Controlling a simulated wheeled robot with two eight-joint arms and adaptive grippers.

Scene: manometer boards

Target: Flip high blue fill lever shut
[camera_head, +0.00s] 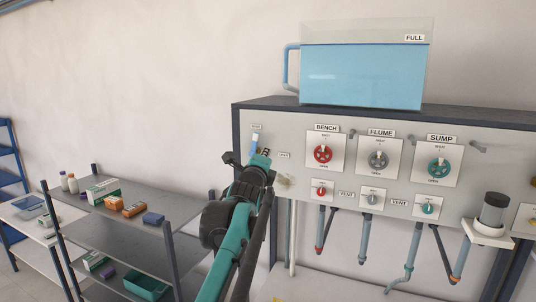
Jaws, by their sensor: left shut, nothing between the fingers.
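The blue fill lever (255,143) is at the upper left of the manometer board (300,150), under a small label (256,127). It stands roughly upright, with a pale upper part and a blue lower part. My left gripper (257,160) is shut and empty, just below the lever and in front of the board's left end. It overlaps the lever's lower end in the picture, so I cannot tell whether they touch. A second small label (284,155) is to the right of the gripper. My right gripper is not in view.
A tank of blue water (362,75) stands on top of the board. Red (323,154), grey (378,160) and teal (439,168) valves are to the right, with smaller vent valves below. A grey shelf (120,235) with boxes and bottles stands at the left.

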